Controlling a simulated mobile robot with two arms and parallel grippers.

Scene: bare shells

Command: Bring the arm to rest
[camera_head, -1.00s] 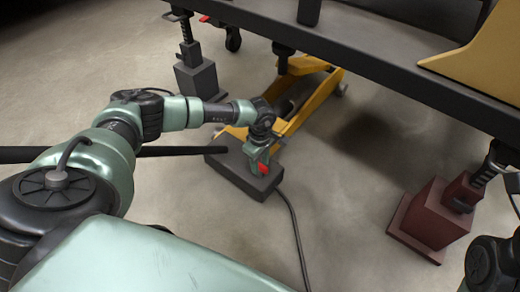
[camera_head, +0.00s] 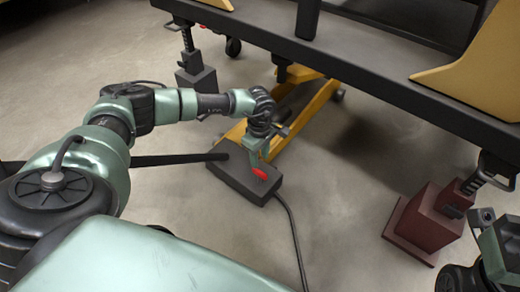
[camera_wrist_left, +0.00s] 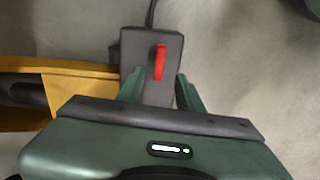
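My left gripper (camera_head: 258,158) is over a dark grey box (camera_head: 232,178) on the floor, which has a red lever (camera_head: 260,174) on top. In the left wrist view its two green fingers (camera_wrist_left: 160,76) are apart with nothing held between them. The red lever (camera_wrist_left: 160,62) stands just beyond the fingertips, in line with the gap, and the grey box (camera_wrist_left: 130,46) lies behind it. My right arm (camera_head: 497,246) shows only in part at the lower right edge; I cannot make out its finger state.
A yellow floor jack (camera_head: 318,108) stands behind the box, under a dark raised frame (camera_head: 370,62). A dark cable (camera_head: 294,232) runs from the box. A dark red stand (camera_head: 425,222) is at the right, a grey stand (camera_head: 197,80) at the back left.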

